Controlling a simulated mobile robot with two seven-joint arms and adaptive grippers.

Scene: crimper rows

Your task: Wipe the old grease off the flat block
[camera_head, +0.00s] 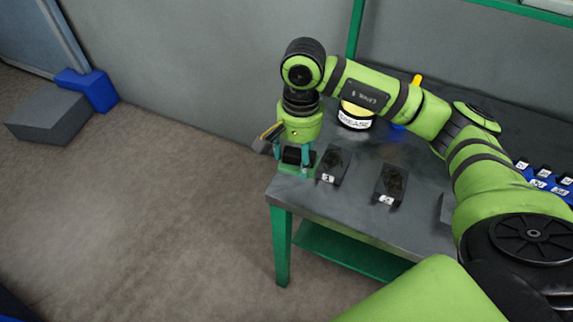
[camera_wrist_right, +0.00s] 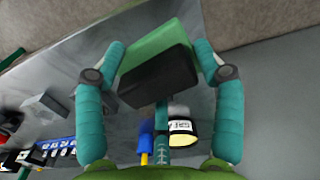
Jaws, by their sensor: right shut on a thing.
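My right gripper (camera_head: 295,160) is shut on a wiping pad with a black top (camera_head: 291,155) and a green underside (camera_head: 297,170), over the table's left end. In the right wrist view the pad's black part (camera_wrist_right: 158,78) and green part (camera_wrist_right: 165,42) sit between the two teal fingers. I cannot tell whether the pad touches the table. Two dark blocks with small white number labels, a nearer-left one (camera_head: 334,163) and one to its right (camera_head: 391,183), lie on the table, with dark smears on top. I cannot tell which is the flat block. My left gripper is not in view.
A grease tin (camera_head: 355,117) stands at the back of the grey table (camera_head: 340,205), near a blue thing (camera_head: 398,127). A blue rack (camera_head: 545,180) with several labelled items is at the right. My right arm spans the table.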

